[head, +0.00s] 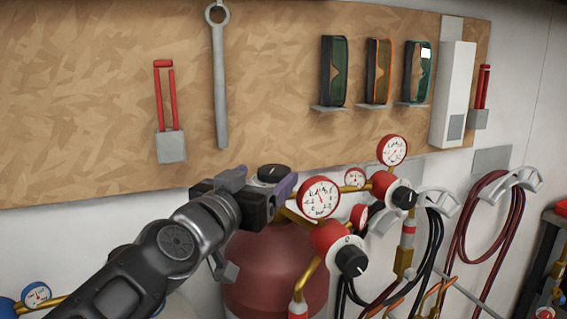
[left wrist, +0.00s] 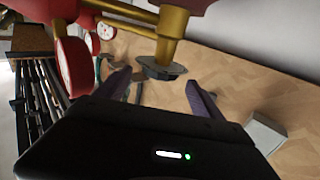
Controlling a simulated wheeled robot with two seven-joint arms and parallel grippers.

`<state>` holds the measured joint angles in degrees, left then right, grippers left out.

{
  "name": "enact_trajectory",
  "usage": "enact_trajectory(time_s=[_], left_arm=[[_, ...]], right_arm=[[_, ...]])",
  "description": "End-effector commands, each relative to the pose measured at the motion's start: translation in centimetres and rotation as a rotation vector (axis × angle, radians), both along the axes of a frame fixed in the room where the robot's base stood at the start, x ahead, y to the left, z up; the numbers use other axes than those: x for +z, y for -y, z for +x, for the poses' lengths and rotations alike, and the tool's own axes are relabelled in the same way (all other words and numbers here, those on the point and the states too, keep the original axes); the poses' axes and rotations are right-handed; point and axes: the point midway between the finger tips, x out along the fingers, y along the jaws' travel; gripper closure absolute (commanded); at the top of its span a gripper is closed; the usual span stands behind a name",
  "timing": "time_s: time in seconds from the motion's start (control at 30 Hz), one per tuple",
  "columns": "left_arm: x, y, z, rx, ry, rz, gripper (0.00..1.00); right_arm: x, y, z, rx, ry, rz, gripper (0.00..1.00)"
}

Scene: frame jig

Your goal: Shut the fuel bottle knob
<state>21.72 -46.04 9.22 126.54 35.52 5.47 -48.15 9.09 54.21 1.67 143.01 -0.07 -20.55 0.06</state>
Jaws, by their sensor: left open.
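The fuel bottle (head: 262,268) is dark red and stands upright below the board in the head view. Its knob (head: 272,173) is a black round cap with a pale mark on top. The left wrist view shows the knob (left wrist: 160,68) on a brass valve body (left wrist: 171,30). My left gripper (head: 264,181) is at the knob, with its jaws open. In the left wrist view its two purple-grey fingers (left wrist: 158,82) stand on either side of the knob, with gaps visible. The arm and gripper hide part of the valve and bottle top. My right gripper is in neither view.
Red-rimmed gauges (head: 318,197) and a red regulator with a black knob (head: 351,260) sit close right of my gripper. Hoses (head: 490,225) hang further right.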

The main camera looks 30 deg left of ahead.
Motion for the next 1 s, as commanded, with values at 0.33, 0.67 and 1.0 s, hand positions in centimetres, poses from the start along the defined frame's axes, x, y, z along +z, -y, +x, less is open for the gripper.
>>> enact_trajectory(time_s=[0.33,0.67,1.0], left_arm=[[-0.1,-0.3,1.5,-0.004,-0.003,-0.002,0.23],[-0.1,-1.3,6.3,-0.004,-0.002,-0.002,0.23],[0.0,-1.6,7.7,-0.001,0.000,-0.001,0.23]], right_arm=[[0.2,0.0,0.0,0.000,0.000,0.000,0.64],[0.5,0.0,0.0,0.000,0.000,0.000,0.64],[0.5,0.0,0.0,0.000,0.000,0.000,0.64]])
